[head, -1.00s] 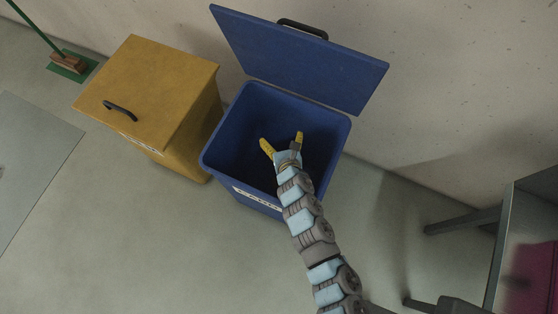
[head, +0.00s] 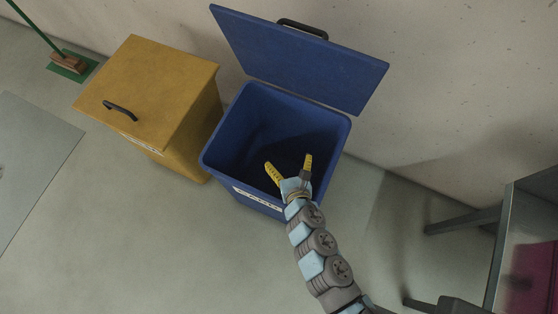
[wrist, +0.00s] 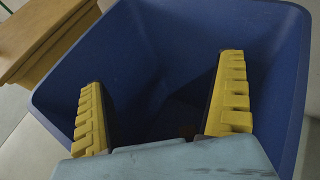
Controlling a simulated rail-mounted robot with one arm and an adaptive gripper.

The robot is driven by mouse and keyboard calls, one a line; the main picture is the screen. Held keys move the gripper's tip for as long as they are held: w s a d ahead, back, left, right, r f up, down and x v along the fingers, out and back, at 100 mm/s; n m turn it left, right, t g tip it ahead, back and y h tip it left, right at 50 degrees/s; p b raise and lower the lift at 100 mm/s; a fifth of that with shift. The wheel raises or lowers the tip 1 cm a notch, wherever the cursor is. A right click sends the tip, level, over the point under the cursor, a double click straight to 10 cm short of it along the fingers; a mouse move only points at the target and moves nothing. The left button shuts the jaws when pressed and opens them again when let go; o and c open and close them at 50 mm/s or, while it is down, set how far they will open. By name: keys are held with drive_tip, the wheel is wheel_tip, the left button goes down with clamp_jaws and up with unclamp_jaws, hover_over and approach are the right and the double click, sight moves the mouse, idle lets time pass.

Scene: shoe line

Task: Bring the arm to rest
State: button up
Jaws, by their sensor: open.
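My gripper (head: 289,172) is open, its yellow fingers spread, over the front part of the open blue bin (head: 215,150). In the wrist view the two fingers (wrist: 163,105) stand apart with nothing between them, and the blue bin's inner walls (wrist: 170,35) surround them. My arm reaches up to the bin from the lower right in the head view. The bin's floor is dark, and I cannot tell what lies on it.
The blue bin's lid (head: 300,60) stands open at the back by the wall. A yellow bin (head: 150,85) with a shut lid stands to the left. A grey metal table (head: 500,240) is at the right. A broom (head: 68,62) stands at the far left. The floor in front is clear.

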drive_tip(key=shift+s+r, duration=0.15)
drive_tip(key=shift+s, duration=0.4)
